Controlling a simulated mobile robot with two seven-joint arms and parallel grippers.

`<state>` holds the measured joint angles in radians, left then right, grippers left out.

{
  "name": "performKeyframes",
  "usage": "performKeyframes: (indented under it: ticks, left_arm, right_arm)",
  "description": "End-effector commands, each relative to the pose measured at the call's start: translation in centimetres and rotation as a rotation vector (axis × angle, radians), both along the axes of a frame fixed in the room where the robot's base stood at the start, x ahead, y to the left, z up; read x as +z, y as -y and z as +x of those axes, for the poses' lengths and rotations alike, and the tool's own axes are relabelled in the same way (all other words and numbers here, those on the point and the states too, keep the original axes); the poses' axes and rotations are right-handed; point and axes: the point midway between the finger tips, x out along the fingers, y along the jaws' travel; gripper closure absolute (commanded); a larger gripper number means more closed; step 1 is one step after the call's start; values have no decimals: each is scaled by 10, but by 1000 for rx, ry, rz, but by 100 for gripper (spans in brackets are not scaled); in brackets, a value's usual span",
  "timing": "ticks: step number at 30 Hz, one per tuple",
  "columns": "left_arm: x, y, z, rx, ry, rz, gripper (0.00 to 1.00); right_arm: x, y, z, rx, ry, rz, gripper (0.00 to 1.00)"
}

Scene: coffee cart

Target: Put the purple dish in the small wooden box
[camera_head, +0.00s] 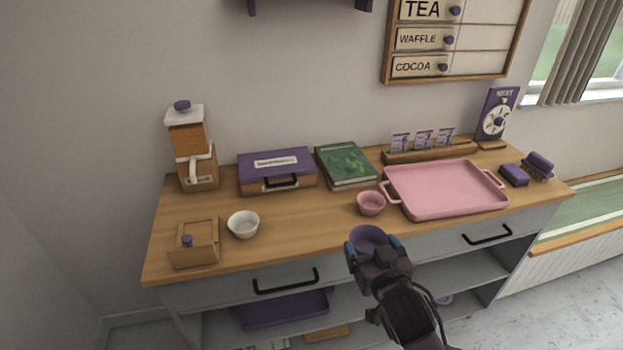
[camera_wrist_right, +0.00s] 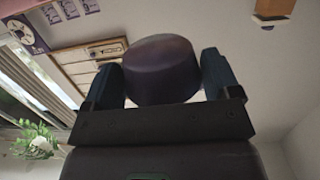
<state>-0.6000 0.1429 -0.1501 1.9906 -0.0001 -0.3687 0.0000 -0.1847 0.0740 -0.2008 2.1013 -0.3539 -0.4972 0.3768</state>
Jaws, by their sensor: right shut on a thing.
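The purple dish (camera_head: 368,238) is a small round bowl. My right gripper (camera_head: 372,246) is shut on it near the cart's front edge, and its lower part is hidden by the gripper. In the right wrist view the dish (camera_wrist_right: 161,70) sits between the two fingers of the right gripper (camera_wrist_right: 163,78). The small wooden box (camera_head: 194,246) stands at the front left of the cart top, with a purple knob on it. Its inside cannot be made out. My left gripper is not in view.
A white bowl (camera_head: 244,225) stands just right of the wooden box. A pink bowl (camera_head: 371,203) and a pink tray (camera_head: 446,213) are behind the right gripper. A purple-lidded case (camera_head: 277,163), a green book (camera_head: 345,165) and a coffee grinder (camera_head: 188,140) stand at the back.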

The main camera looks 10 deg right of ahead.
Motion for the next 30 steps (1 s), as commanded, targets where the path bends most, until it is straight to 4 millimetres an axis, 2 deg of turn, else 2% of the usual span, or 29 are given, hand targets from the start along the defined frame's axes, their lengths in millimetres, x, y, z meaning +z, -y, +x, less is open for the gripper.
performKeyframes:
  ticks: [1, 3, 6, 10, 23, 26, 30]
  left_arm:
    - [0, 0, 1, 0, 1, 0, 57]
    - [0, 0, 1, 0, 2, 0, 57]
    - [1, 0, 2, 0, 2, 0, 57]
    - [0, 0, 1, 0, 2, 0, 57]
    - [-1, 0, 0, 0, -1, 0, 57]
    - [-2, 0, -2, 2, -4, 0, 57]
    - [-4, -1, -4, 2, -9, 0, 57]
  right_arm:
    - [-16, 1, 3, -1, -6, 1, 41]
    - [-33, 2, 7, 3, -5, 1, 41]
    - [-54, 2, 11, 13, -3, -1, 41]
    - [-71, 1, 13, 35, -1, -2, 41]
    - [-67, -2, 16, 51, 1, 0, 41]
    - [-67, -3, 27, 52, 4, 0, 41]
    - [-66, -3, 54, 52, 5, -1, 41]
